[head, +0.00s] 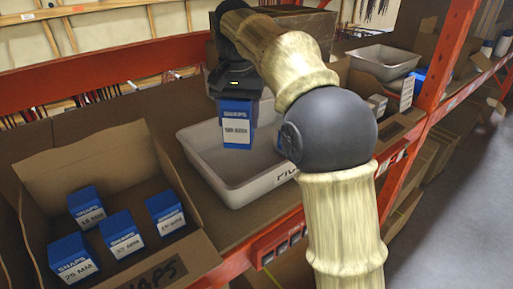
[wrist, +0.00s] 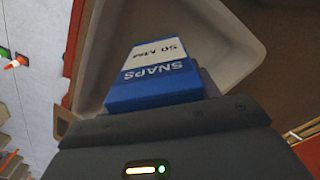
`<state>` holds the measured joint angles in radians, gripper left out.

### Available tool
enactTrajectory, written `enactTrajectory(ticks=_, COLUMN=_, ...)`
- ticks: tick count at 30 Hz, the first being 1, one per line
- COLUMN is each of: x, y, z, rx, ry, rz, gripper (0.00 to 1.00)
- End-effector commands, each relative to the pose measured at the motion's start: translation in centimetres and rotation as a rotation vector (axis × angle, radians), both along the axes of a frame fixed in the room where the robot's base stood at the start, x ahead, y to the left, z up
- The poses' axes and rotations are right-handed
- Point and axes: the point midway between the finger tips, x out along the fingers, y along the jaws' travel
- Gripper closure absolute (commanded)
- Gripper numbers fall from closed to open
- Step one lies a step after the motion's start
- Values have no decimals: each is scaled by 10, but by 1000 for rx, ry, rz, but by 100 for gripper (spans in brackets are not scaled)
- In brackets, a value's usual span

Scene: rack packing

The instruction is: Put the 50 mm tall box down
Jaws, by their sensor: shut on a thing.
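The gripper's fingertips are mostly hidden by the box and the gripper body. I cannot tell from the head view how far the box is above the bin floor.
A cardboard carton (head: 90,150) at the left holds several smaller blue SNAPS boxes, one of them a 25 mm box (head: 72,257). Another pale bin (head: 383,62) stands farther back. Orange rack beams (head: 110,68) and an upright (head: 447,50) bound the shelf.

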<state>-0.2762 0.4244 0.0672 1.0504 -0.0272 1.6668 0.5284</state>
Motion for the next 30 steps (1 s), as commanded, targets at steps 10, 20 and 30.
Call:
enactTrajectory(ticks=10, x=0, y=-1, z=1, rx=1, ry=-1, rz=-1, gripper=77)
enactTrajectory(ticks=20, x=-1, y=2, z=-32, rx=-1, ry=3, rz=3, gripper=77)
enactTrajectory(ticks=30, x=-1, y=2, z=-58, rx=1, ry=-2, rz=3, gripper=77)
